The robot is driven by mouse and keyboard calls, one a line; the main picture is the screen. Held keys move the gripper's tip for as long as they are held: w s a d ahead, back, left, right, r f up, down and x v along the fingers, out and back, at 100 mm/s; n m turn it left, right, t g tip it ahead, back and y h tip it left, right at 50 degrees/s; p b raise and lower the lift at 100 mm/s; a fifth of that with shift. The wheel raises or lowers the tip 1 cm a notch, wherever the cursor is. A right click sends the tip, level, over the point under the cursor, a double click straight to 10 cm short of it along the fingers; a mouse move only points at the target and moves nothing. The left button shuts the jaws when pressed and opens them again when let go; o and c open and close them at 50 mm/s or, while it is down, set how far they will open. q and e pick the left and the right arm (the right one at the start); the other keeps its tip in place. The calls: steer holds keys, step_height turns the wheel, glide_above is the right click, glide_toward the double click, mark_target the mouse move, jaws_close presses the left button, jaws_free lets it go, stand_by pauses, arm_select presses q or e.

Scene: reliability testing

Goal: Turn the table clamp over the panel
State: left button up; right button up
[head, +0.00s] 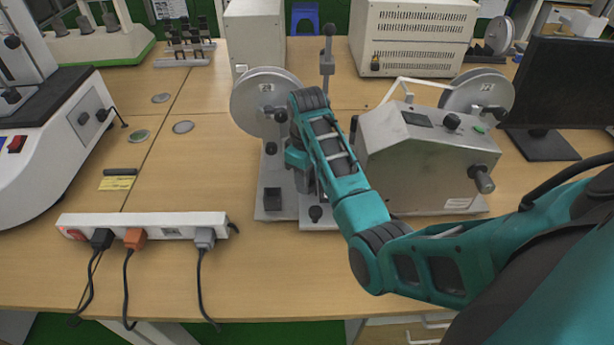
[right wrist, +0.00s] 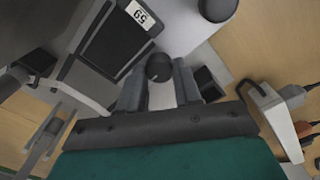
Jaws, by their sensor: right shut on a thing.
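My right gripper (right wrist: 159,80) is shut on a round black knob (right wrist: 160,68), which sits between its two fingers in the right wrist view. In the head view my right arm reaches in from the right, and my right gripper (head: 302,178) is low over the metal bench device, mostly behind the forearm. The device has a grey base plate (head: 270,210), a round metal disc (head: 262,100) and an upright lever (head: 327,65) with a black top. The arm hides its middle. A dark plate (right wrist: 112,45) labelled 59 lies beside the knob. I cannot tell which part is the panel. My left gripper is out of view.
A metal box machine (head: 425,155) with a disc and crank stands close to the right of the arm. A white power strip (head: 150,226) with plugs lies at the front left. A monitor (head: 560,90) is at the right. Bare table shows left of the device.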

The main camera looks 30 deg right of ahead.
steer(key=shift+c, duration=0.8)
steer(key=shift+m, duration=0.3)
steer(key=m, duration=1.3)
steer(key=shift+d+r, duration=0.1)
steer(key=shift+d+m, duration=0.1)
steer(key=shift+m, duration=2.1)
